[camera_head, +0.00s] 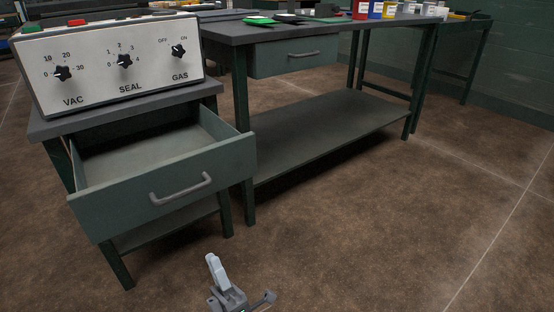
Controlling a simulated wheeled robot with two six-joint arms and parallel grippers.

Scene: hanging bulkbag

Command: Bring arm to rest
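My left gripper (241,277) is at the bottom edge of the head view, low and left of centre. Its two fingers stand apart, with nothing visible between them. It is in front of the open drawer (160,192), below its handle in the picture, over the brown floor, and appears clear of the furniture. Most of my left arm is out of frame. My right gripper is not in view.
The drawer juts out from a small stand under a white control box (112,66) with VAC, SEAL and GAS knobs. A workbench (330,128) with a closed drawer (292,57) stands behind. The floor at right (400,230) is clear.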

